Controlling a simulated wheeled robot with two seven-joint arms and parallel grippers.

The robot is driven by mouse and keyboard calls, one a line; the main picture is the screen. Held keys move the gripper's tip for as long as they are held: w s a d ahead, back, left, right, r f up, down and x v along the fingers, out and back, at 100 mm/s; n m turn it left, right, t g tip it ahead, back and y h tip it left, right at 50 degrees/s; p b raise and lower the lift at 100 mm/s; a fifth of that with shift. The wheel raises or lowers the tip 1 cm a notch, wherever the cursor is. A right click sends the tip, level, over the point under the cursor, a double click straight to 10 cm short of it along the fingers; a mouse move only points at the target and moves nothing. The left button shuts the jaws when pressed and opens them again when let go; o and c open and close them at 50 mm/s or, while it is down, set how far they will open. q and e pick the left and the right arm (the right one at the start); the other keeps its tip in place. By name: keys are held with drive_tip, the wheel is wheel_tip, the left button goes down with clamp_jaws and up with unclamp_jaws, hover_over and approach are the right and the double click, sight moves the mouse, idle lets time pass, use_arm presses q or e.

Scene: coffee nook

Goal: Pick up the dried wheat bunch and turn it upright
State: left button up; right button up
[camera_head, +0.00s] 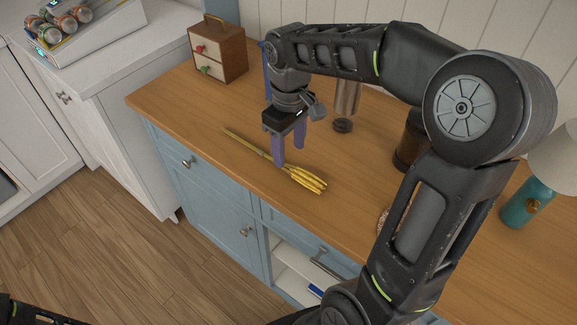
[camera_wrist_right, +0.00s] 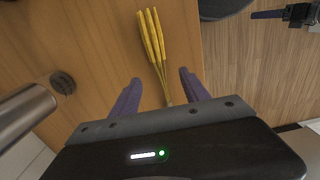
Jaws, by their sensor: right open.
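The dried wheat bunch (camera_head: 304,179) is yellow and lies flat on the wooden counter, its heads toward the lower right and its stems toward the upper left. In the right wrist view the wheat bunch (camera_wrist_right: 152,38) runs down between the fingers, and its lower stems are hidden behind the gripper body. My right gripper (camera_head: 289,157) points down over the stems with its purple fingers open. In the right wrist view the right gripper (camera_wrist_right: 155,88) has one finger on each side of the stems, with gaps to both. My left gripper shows only in the right wrist view (camera_wrist_right: 297,14), small at the top right corner; its jaws are unclear.
A small wooden drawer box (camera_head: 219,54) stands at the back left of the counter (camera_head: 165,98). A metal cylinder (camera_head: 347,98), a dark brown jar (camera_head: 408,150) and a teal lamp (camera_head: 522,205) stand behind and right. The counter's front edge is close to the wheat.

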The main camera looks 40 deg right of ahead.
sight(289, 167)
drive_tip(key=shift+f, duration=0.25)
wheel_tip(289, 167, down, 5)
drive_tip(key=shift+p, duration=0.4)
drive_tip(key=shift+c, duration=0.4)
clamp_jaws()
idle(0.5)
